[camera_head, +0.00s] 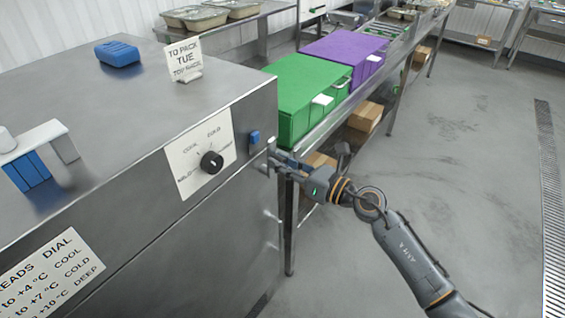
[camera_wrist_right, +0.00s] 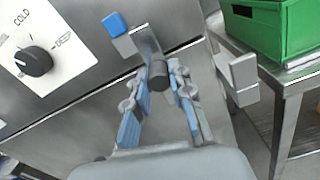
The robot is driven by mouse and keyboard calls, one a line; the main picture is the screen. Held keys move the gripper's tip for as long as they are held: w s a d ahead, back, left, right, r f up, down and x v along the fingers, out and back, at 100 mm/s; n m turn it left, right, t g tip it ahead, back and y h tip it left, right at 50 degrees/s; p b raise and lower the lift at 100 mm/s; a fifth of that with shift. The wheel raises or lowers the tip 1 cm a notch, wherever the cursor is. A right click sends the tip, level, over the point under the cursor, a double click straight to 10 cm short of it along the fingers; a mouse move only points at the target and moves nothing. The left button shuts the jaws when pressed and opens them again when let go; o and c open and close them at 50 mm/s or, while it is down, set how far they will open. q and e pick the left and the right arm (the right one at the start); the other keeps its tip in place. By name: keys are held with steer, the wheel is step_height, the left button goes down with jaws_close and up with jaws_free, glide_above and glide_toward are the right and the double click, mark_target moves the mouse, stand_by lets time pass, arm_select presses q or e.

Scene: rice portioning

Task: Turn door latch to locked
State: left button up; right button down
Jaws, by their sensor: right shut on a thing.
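The door latch (camera_head: 271,146) is a small metal lever at the right edge of the steel cabinet front, just below a blue block (camera_head: 255,137). In the right wrist view the latch (camera_wrist_right: 146,41) shows as a flat metal plate with a dark round knob (camera_wrist_right: 158,76) below it. My right gripper (camera_head: 281,160) reaches in from the right; in the wrist view its blue-padded fingers (camera_wrist_right: 160,80) are shut on the latch's knob. The fingers partly hide the knob. My left gripper is not in view.
A black dial (camera_head: 212,162) sits on a white plate left of the latch. A light metal handle (camera_wrist_right: 238,78) projects right of the gripper. A green crate (camera_head: 300,90) and a purple crate (camera_head: 345,52) stand on a steel bench behind. The floor at right is clear.

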steer(key=w+d+f+m+p, duration=0.1)
steer(key=w+f+m+p, duration=0.1)
steer(key=m, duration=0.6)
steer(key=w+d+f+m+p, duration=0.1)
steer(key=f+m+p, duration=0.1)
steer(key=m, duration=0.7)
steer(key=shift+w+d+f+m, duration=0.3)
steer(key=shift+w+d, duration=0.05)
steer(key=shift+w, duration=0.05)
stand_by(0.3)
steer(key=c, duration=1.2)
jaws_free()
steer(key=shift+o, duration=0.2)
steer(key=shift+f, duration=0.1)
